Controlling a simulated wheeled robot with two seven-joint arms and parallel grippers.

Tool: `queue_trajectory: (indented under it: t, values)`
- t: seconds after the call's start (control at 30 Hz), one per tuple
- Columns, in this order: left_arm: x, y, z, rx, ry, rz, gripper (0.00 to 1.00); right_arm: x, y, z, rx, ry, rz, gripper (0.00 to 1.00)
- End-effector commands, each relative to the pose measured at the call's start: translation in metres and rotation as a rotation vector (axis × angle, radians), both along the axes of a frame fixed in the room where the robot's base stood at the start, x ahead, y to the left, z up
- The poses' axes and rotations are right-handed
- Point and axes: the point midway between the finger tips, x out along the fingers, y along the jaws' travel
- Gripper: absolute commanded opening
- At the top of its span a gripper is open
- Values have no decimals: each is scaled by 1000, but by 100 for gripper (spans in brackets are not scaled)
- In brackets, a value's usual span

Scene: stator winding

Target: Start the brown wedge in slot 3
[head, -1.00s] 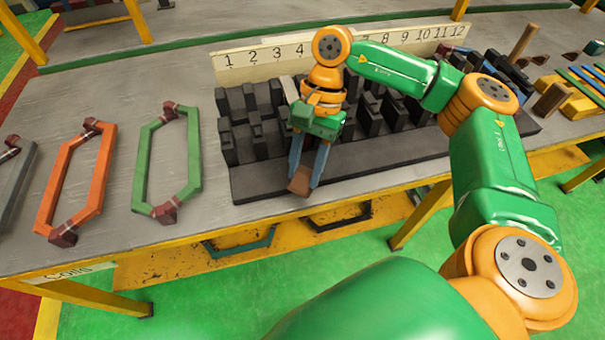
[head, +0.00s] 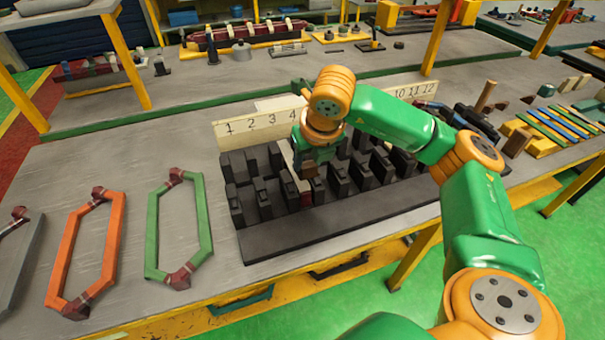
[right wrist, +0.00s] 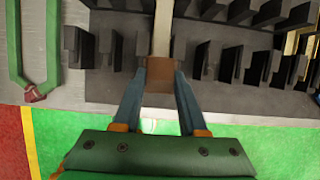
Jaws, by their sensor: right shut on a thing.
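The brown wedge (right wrist: 159,79) is between the two fingertips of my right gripper (right wrist: 161,74) in the right wrist view. The gripper is shut on it. Its front end meets a long pale strip (right wrist: 163,28) that runs away between the dark teeth; I cannot tell whether they touch. In the head view my right gripper is over the dark slotted stator block (head: 340,222), near the pale strip (head: 298,148), below numbers 3 and 4 on the number board (head: 245,127). My own wrist hides part of the slots there. My left gripper is not in view.
A green coil (head: 153,235), an orange coil (head: 67,250) and a grey coil (head: 20,270) lie on the table left of the block. Coloured strips (head: 560,125) lie on a yellow holder at right. The table's front edge is just before the block.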

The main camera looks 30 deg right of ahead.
Motion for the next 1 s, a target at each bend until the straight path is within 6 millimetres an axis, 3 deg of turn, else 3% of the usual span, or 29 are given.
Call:
queue_trajectory:
  t: [0.27,1.0]
  values:
    - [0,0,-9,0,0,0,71,0,-1,-12,1,2,-17,0]
    - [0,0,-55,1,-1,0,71,0,0,-68,1,2,-15,0]
